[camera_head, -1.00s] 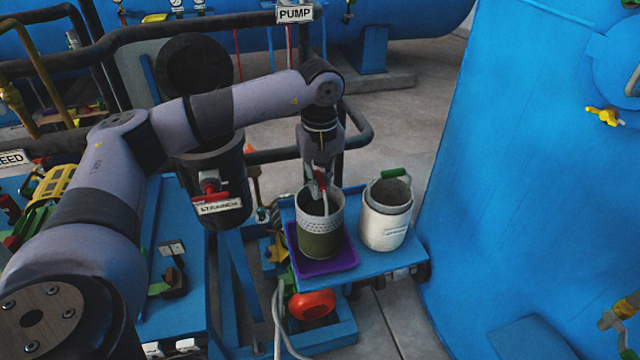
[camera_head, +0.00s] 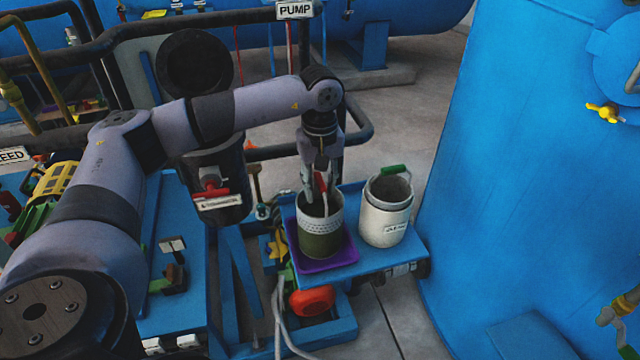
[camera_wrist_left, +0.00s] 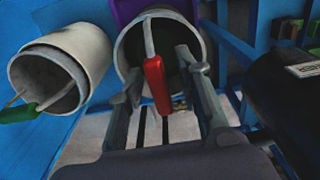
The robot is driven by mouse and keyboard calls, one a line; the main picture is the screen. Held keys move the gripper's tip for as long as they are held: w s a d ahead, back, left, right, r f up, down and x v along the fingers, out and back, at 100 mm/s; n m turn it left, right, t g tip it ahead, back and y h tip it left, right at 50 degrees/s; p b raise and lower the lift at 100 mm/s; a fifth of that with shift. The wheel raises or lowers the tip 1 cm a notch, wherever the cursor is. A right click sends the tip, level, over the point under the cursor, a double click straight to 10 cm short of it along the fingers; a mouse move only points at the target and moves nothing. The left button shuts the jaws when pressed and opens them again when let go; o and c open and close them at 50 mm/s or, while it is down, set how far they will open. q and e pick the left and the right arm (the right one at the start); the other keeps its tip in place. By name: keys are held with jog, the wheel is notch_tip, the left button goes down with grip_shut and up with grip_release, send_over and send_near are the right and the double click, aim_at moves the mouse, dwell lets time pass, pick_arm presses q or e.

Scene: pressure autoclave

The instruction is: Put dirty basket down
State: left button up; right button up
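The dirty basket (camera_head: 321,235), grey-white above and dark green below, stands upright on a purple tray (camera_head: 345,259). Its red handle (camera_wrist_left: 157,84) lies between the fingers of my left gripper (camera_head: 321,188) in the left wrist view. The fingers are spread, with gaps to either side of the handle, just above the basket's rim. A white basket (camera_head: 385,222) with a green handle (camera_head: 393,170) stands to the right of it, and also shows at left in the left wrist view (camera_wrist_left: 88,48). My right gripper is not in view.
Both baskets stand on a small blue cart platform (camera_head: 375,262). A large blue vessel (camera_head: 510,190) rises close to its right. A dark pot-like vessel (camera_head: 222,190) with a red-handled valve stands left of my gripper. A red round part (camera_head: 312,301) sits below the platform.

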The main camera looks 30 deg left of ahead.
pick_arm(q)
jog(key=shift+r, duration=0.5)
notch_tip(320, 180, up, 10)
jog(key=b, duration=0.2)
jog(key=shift+d+f+b, duration=0.1)
jog(key=shift+f+b, duration=0.05)
jog(key=shift+b, duration=0.25)
jog(key=shift+r, duration=0.8)
